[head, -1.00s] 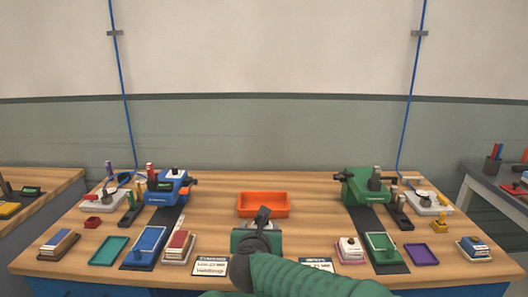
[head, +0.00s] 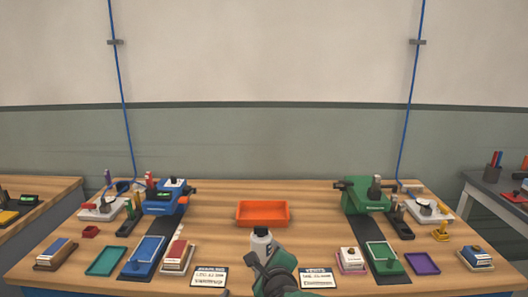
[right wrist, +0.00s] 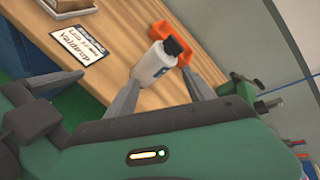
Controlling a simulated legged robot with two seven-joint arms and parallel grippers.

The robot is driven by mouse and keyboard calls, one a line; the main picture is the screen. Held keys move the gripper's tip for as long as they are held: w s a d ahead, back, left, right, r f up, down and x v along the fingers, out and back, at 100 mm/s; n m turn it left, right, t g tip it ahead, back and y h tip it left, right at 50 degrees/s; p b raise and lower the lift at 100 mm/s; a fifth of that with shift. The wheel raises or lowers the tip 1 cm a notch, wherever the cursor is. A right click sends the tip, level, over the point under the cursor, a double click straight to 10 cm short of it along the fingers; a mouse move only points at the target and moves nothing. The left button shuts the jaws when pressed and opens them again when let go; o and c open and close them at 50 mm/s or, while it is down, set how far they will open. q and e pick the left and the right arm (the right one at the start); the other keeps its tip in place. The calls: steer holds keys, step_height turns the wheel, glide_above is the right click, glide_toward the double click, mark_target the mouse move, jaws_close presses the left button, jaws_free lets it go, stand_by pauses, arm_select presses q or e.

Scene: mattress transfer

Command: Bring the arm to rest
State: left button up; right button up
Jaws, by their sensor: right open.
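A white bottle (head: 262,243) with a dark cap stands upright on the table near its front middle, in front of the orange tray (head: 262,213). My right gripper (head: 264,264) is at the bottom middle of the head view, just on the near side of the bottle. In the right wrist view its two grey fingers (right wrist: 160,77) are spread, with the bottle (right wrist: 155,62) seen between and beyond their tips. I cannot tell whether a finger touches it. My left gripper is not in view.
Printed cards (head: 209,277) lie on both sides of my right gripper. A blue machine (head: 165,200) stands left and a green one (head: 364,195) right, each with trays and small blocks in front. The table's middle around the orange tray is clear.

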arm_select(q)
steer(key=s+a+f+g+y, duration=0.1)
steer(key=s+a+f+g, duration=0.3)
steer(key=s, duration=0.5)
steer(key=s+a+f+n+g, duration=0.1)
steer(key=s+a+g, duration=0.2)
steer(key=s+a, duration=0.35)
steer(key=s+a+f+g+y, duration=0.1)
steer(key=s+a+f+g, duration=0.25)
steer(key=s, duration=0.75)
arm_select(e)
steer(key=s+d+f+n+g+h, duration=0.1)
steer(key=s+d+f+n+g, duration=0.2)
steer(key=s+d+f+n, duration=0.45)
steer(key=s+d+f+n+g, duration=0.5)
steer(key=s+n, duration=0.3)
steer(key=s, duration=0.3)
steer(key=s+d+f+n+g+h, duration=0.1)
steer(key=s+d+f+n+g, duration=0.1)
steer(key=s+d+f+n, duration=0.55)
arm_select(q)
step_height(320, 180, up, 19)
steer(key=p, duration=1.8)
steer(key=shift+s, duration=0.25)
arm_select(e)
steer(key=w+a+v, duration=0.1)
steer(key=v, duration=1.7)
steer(key=shift+w+r+n, duration=0.15)
steer(key=shift+w+n, duration=0.1)
steer(key=shift+n, duration=0.05)
